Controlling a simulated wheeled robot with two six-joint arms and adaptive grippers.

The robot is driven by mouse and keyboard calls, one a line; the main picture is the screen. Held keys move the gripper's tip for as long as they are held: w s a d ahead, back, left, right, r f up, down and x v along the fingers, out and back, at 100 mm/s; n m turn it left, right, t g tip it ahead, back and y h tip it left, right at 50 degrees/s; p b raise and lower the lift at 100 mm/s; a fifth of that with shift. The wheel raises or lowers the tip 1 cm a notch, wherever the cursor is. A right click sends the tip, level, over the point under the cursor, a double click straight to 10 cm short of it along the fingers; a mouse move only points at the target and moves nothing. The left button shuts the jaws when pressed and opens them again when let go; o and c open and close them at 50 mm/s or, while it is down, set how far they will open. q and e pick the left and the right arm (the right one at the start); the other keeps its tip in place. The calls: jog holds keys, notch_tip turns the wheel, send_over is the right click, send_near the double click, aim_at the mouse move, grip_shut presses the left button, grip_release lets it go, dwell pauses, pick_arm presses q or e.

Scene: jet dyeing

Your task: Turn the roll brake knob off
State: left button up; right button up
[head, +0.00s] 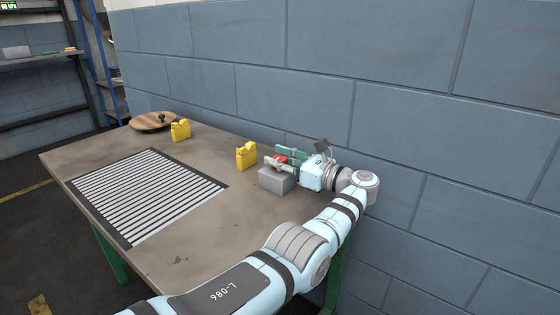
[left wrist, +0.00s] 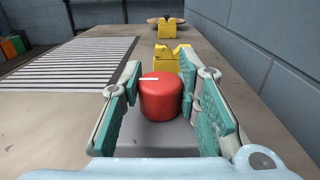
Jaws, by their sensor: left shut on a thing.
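The roll brake knob is a red round knob (left wrist: 160,98) with a white mark line on its top left. It stands on a grey box (head: 275,179) at the right end of the table. My left gripper (left wrist: 163,108) has its green-padded fingers on either side of the knob and is shut on it. In the head view the left gripper (head: 283,160) comes over the box from the right, and only a little red of the knob shows between the fingers. My right gripper is in neither view.
Two yellow holders (head: 246,155) (head: 180,130) stand along the back of the table (head: 190,235). A round wooden board (head: 153,121) with a dark handle lies at the far end. A striped panel (head: 148,195) covers the left part. A blue block wall (head: 240,70) is close behind.

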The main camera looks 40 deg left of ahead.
aim_at(279, 158)
pick_arm(q)
jog(key=o, duration=1.2)
jog(key=shift+f, duration=0.1)
notch_tip(279, 158, up, 10)
jog(key=shift+r, duration=0.1)
